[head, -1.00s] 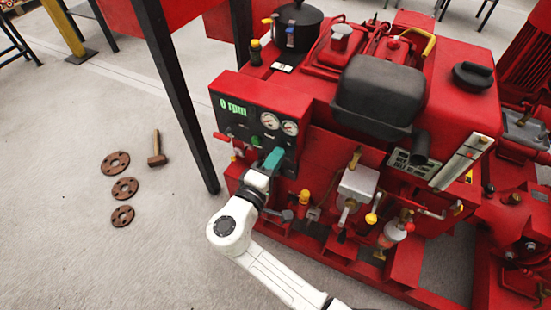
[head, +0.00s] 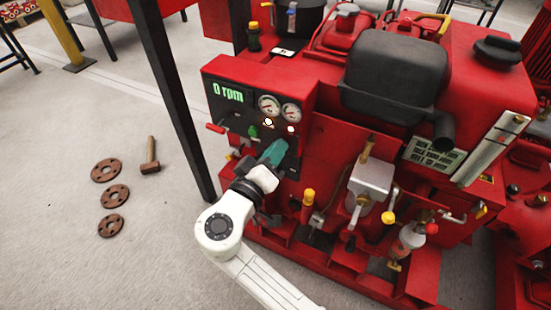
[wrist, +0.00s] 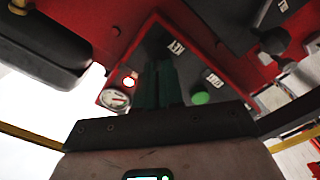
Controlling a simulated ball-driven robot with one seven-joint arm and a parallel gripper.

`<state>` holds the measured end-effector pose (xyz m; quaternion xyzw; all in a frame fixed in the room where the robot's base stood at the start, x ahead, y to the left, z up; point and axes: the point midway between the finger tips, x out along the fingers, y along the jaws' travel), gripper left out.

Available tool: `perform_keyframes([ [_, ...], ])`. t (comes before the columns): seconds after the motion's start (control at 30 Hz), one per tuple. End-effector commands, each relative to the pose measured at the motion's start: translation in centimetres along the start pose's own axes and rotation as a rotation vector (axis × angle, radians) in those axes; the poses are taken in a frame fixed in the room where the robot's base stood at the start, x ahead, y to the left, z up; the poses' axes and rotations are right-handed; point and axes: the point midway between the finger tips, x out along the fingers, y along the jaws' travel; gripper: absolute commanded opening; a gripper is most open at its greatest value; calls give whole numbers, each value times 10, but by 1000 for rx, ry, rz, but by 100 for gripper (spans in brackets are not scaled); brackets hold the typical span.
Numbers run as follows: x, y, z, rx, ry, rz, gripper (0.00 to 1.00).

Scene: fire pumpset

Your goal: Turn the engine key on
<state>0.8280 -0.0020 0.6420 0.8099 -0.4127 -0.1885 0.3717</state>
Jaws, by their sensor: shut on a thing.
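The engine's black control panel (head: 228,112) is on the front of the red pump engine, with a green display (head: 228,92) reading "0 rpm". My gripper (head: 277,150) is at the panel's lower right, its teal fingers closed against the panel face. The fingers also show in the wrist view (wrist: 159,84), close together and pointing at the panel. The engine key is hidden behind or between the fingers, so its angle cannot be seen. Two small lamps glow on the panel, one whitish-orange (head: 267,121) and one red (head: 291,129). A green button (head: 253,131) is left of the gripper.
Two round gauges (head: 280,108) are above the lamps. A black post (head: 172,90) stands left of the engine. A hammer (head: 149,155) and rusty flanges (head: 115,195) lie on the floor at left. A yellow-capped fitting (head: 308,197) is right of my wrist.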

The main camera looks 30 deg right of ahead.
Motion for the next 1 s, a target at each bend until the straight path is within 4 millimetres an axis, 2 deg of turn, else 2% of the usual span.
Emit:
perform_keyframes([
  [0.3, 2, -1, 2, 83, -5, -1, 0],
  [0.73, 3, 0, 2, 92, -6, -1, 0],
  [0.77, 3, 0, 2, 92, -6, -1, 10],
  [1.0, 2, 0, 1, 90, -4, 0, 33],
])
